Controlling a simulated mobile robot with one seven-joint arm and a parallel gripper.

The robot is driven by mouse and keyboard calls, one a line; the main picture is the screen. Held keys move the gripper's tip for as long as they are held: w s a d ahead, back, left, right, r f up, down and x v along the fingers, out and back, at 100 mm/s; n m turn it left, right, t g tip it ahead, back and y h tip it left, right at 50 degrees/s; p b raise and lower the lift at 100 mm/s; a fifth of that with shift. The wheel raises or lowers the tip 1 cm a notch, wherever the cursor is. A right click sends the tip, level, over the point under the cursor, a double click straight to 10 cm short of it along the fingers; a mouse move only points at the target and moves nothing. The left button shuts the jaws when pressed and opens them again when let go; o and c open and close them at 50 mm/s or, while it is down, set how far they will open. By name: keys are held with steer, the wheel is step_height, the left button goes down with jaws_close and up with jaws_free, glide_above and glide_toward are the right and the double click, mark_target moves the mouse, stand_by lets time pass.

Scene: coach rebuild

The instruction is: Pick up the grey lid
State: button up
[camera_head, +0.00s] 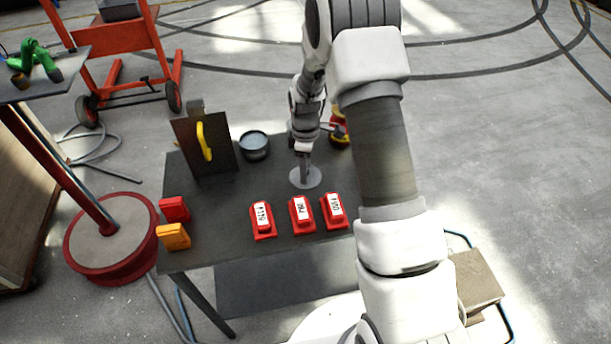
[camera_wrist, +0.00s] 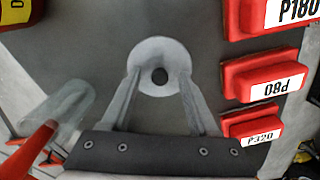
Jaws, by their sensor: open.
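The grey lid (camera_head: 314,181) is a flat round disc lying on the dark table, just below my gripper (camera_head: 303,176). In the wrist view the lid (camera_wrist: 160,46) is a pale grey disc with a dark round knob (camera_wrist: 160,77) at its middle. My gripper (camera_wrist: 160,80) is open, with one finger to each side of the knob and a gap on both sides. Nothing is held between the fingers. In the wrist view the fingertips overlap the lid's near part; their exact height above it is hard to tell.
Three red blocks labelled P320 (camera_head: 263,220), P80 (camera_head: 301,215) and P180 (camera_head: 334,211) stand near the front edge. A dark round tin (camera_head: 254,147) and an upright board with a yellow handle (camera_head: 205,141) stand behind left. Red (camera_head: 174,209) and orange (camera_head: 173,236) blocks sit at left.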

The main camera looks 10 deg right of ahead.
jaws_close()
steer(key=shift+r, duration=0.1)
stand_by(0.3)
